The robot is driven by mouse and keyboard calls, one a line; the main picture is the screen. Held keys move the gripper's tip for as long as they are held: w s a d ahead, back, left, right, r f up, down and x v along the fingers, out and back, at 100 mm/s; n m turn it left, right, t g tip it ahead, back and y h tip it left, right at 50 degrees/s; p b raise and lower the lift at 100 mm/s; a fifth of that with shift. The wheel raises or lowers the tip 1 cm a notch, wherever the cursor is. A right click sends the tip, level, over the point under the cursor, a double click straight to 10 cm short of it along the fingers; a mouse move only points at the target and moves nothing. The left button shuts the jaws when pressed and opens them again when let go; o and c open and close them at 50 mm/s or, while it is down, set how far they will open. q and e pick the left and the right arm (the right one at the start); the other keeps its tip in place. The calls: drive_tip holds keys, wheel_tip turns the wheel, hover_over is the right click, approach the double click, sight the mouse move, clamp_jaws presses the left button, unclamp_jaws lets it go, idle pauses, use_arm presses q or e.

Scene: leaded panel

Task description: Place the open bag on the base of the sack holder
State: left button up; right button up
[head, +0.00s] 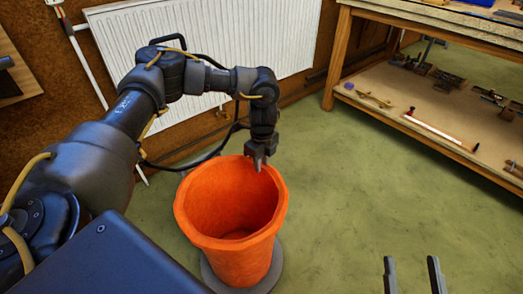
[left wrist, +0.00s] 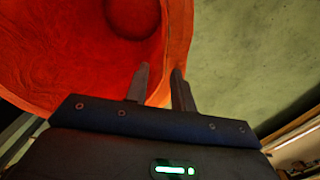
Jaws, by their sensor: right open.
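The open bag (head: 235,255) is an orange, bucket-shaped sack with a wide round mouth. It stands upright over a grey round base (head: 276,275), whose edge shows around the bag's bottom. I cannot tell whether the bag's underside touches it. My left gripper (head: 261,165) is at the bag's far right rim. In the left wrist view, the left gripper's fingers (left wrist: 159,82) are close together with the orange wall of the bag (left wrist: 85,50) between them, one finger inside, one outside. My right gripper (head: 412,268) is open and empty at the bottom right, apart from the bag.
A white radiator (head: 205,40) is on the brown wall behind my left arm. A wooden workbench (head: 450,32) with tools on its lower shelf (head: 400,100) stands at the right. The green floor (head: 370,190) between bag and bench is clear.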

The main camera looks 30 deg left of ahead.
use_arm(q)
drive_tip(key=shift+r+p, duration=0.4)
drive_tip(key=shift+r, duration=1.75)
use_arm(e)
drive_tip(key=shift+w+a+f+g+h, duration=0.15)
drive_tip(key=shift+f+g+h, duration=0.15)
drive_tip(key=shift+f+g, duration=0.3)
drive_tip(key=shift+w+d+f+g+h, duration=0.15)
drive_tip(key=shift+f+g+h, duration=0.2)
drive_tip(key=shift+f, duration=0.45)
